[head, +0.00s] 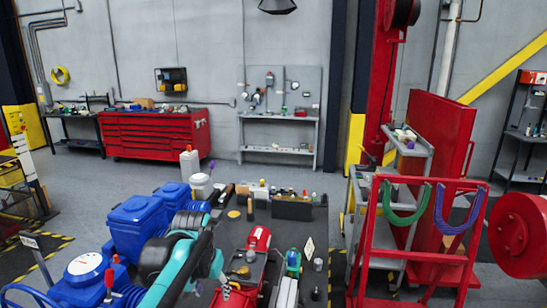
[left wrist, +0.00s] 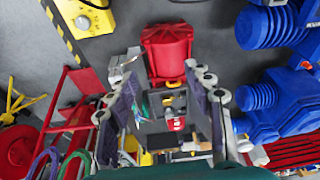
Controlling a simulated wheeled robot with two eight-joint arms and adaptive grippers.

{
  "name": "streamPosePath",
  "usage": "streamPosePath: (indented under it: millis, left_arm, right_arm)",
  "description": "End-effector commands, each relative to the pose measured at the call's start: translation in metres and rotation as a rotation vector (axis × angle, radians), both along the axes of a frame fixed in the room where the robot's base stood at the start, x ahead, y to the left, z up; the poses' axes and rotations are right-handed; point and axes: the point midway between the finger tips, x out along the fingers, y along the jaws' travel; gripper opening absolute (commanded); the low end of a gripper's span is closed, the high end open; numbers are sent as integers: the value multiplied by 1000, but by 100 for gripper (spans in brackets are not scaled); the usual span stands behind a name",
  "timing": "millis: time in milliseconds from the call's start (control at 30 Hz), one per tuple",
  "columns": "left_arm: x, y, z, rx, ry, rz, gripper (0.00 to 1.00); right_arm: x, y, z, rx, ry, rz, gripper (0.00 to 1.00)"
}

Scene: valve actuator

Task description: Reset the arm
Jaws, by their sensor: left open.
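My left arm, teal and black, comes into the head view from the lower left over the dark workbench (head: 232,232). In the left wrist view my left gripper (left wrist: 163,72) has its two fingers spread wide, with nothing held between them. A red rounded body (left wrist: 167,50), perhaps part of the valve actuator, lies beyond the fingertips, apart from them as far as I can tell. In the head view a red cylindrical part (head: 258,240) lies on the bench to the right of my arm. My right gripper is in neither view.
Blue machines (head: 137,222) stand close on the left of the bench. Small bottles and a dark bin (head: 292,208) line its back edge. A red frame with green and purple slings (head: 425,205) stands at the right. Open floor lies behind the bench.

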Motion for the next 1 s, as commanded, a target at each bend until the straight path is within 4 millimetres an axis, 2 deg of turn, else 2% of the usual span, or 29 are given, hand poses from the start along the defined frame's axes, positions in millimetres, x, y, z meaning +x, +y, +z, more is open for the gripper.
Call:
streamPosePath:
  millis: [33, 167, 300, 500, 700, 733, 800, 1000]
  left_arm:
    - [-22, 3, 1, -3, -30, 11, 52]
    - [-70, 8, -4, -12, -116, 37, 52]
    - [-117, 13, -20, -21, -203, 65, 52]
    - [-164, 17, -49, -33, -298, 93, 52]
    - [-196, 19, -79, -42, -370, 114, 52]
    - [-198, 19, -86, -43, -377, 116, 52]
    - [-195, 19, -106, -43, -374, 115, 52]
    - [-195, 19, -153, -43, -373, 114, 52]
  right_arm:
    - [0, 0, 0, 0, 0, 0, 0]
    - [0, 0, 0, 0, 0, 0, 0]
    - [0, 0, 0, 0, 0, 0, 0]
    - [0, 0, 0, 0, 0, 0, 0]
    - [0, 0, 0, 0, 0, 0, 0]
    - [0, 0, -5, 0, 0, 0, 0]
    - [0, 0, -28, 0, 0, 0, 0]
    - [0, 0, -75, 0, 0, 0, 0]
